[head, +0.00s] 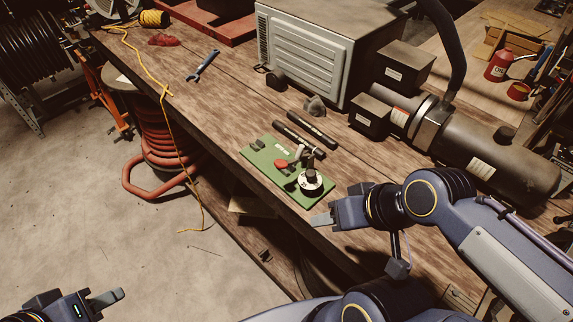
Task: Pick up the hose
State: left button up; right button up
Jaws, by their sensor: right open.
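The green board (262,160) carries a small crimping device (311,183) with a red-knobbed lever. My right gripper (322,220) is open and appears empty, close to the board's near right corner and apart from the tubes. My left gripper (106,298) is low at the left, over the floor and away from the bench; one finger shows clearly.
A large grey metal box (320,50) and a dark cylindrical machine (480,150) stand behind the tubes. A blue wrench (203,66) lies farther left. A yellow cord (154,75) hangs over the bench edge. The bench left of the board is mostly clear.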

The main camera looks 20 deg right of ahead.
aim_at(319, 153)
jog(key=k, duration=0.6)
jog(key=i+j+z, duration=0.1)
jog(key=z, duration=1.5)
jog(key=i+j, duration=0.15)
jog(key=j, duration=0.3)
jog(key=i+j, duration=0.15)
jog(key=j, duration=0.25)
jog(key=i+j, duration=0.1)
jog(key=j, duration=0.35)
jog(key=i+j, duration=0.15)
jog(key=j, duration=0.25)
jog(key=i+j, duration=0.15)
jog(key=j, duration=0.3)
jog(key=i+j, duration=0.15)
jog(key=j, duration=0.25)
jog(key=i+j, duration=0.1)
jog(key=j, duration=0.35)
jog(key=i+j, duration=0.15)
jog(key=j, duration=0.25)
jog(key=z, duration=0.05)
